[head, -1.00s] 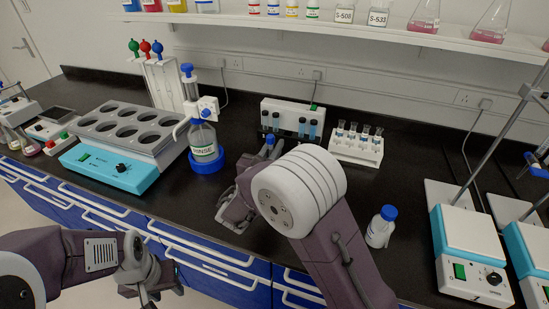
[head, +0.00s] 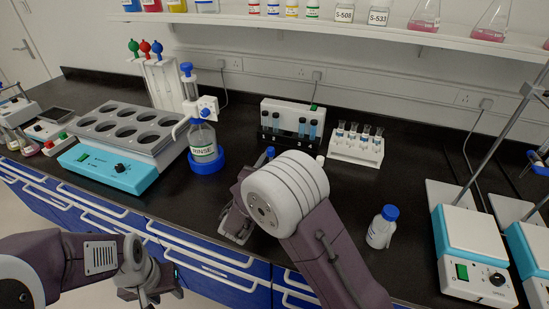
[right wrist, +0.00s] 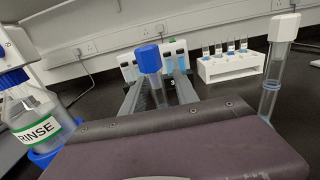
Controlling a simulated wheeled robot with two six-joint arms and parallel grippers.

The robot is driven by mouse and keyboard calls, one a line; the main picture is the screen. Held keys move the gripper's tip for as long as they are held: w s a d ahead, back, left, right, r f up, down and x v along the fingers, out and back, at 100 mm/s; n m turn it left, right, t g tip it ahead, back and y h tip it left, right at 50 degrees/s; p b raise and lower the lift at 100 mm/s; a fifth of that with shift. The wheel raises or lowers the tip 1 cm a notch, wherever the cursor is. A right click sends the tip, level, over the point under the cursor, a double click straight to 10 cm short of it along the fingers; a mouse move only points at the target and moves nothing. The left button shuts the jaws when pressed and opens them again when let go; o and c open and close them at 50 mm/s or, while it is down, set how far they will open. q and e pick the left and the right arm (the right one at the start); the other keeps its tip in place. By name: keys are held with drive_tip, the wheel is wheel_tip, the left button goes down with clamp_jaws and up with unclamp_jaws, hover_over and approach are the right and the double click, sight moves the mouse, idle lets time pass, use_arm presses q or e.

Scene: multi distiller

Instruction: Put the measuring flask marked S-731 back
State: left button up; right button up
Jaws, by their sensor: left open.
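My right gripper (right wrist: 155,95) has its two fingers around the clear neck of a blue-capped glass vessel (right wrist: 150,60), whose blue cap also shows in the head view (head: 270,152). The fingers seem closed on it; its lower part and any marking are hidden. A clear, narrow vessel with a white cap (right wrist: 272,75) stands to the right in the right wrist view. Only its top shows past my arm in the head view (head: 320,160). No S-731 marking is readable. My left gripper (head: 148,297) is open and empty, low in front of the drawers.
A rinse bottle (head: 204,150) in a blue holder stands left of my right gripper, by a multi-well heater (head: 130,135). Tube racks (head: 290,125) (head: 358,148) stand behind. A small blue-capped bottle (head: 381,228) and a hotplate (head: 468,245) stand right. Bench between is clear.

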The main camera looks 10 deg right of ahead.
drive_tip(key=v, duration=1.2)
drive_tip(key=shift+r, duration=0.2)
